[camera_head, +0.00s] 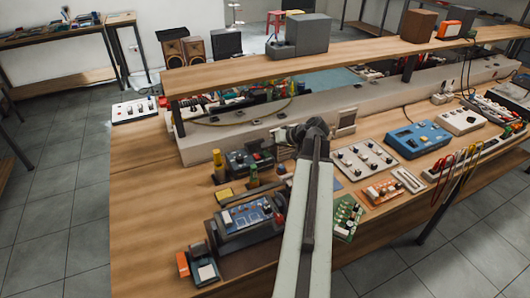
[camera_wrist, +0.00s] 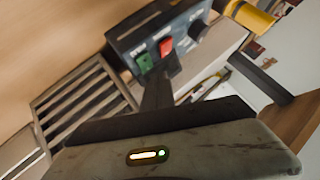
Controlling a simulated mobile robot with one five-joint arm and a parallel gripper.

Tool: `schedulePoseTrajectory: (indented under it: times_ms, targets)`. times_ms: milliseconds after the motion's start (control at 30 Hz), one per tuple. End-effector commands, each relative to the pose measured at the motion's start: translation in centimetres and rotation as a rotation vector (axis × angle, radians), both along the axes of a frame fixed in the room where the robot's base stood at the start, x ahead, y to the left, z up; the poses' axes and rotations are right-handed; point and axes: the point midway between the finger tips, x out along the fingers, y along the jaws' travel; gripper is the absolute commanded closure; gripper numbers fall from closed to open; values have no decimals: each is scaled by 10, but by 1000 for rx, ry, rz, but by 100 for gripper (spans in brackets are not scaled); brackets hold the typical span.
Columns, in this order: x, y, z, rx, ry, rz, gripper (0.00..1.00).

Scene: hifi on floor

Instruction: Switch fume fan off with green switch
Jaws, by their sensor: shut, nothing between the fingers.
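In the wrist view, a dark control box has a green switch (camera_wrist: 144,63), a red switch (camera_wrist: 166,46) and a black knob (camera_wrist: 197,29). My gripper (camera_wrist: 171,68) is shut and empty. Its dark fingertips are just below the switches in the picture, close to the gap between green and red; I cannot tell whether they touch the panel. A slatted grey vent (camera_wrist: 85,105), perhaps the fume fan's, lies left of the box. In the head view, my gripper (camera_head: 306,132) is over the middle of the bench, and the switches cannot be made out there.
A wooden shelf (camera_head: 345,58) runs above the back of the bench. A blue instrument (camera_head: 417,138) and a white panel with knobs (camera_head: 364,158) stand to the right.

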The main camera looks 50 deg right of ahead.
Motion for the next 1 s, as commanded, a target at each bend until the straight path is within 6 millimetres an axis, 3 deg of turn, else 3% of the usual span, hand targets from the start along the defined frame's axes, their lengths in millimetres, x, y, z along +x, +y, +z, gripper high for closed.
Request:
schedulePoseTrajectory:
  times_ms: [1000]
  targets:
    - [1, 0, -11, 0, 0, 0, 100]
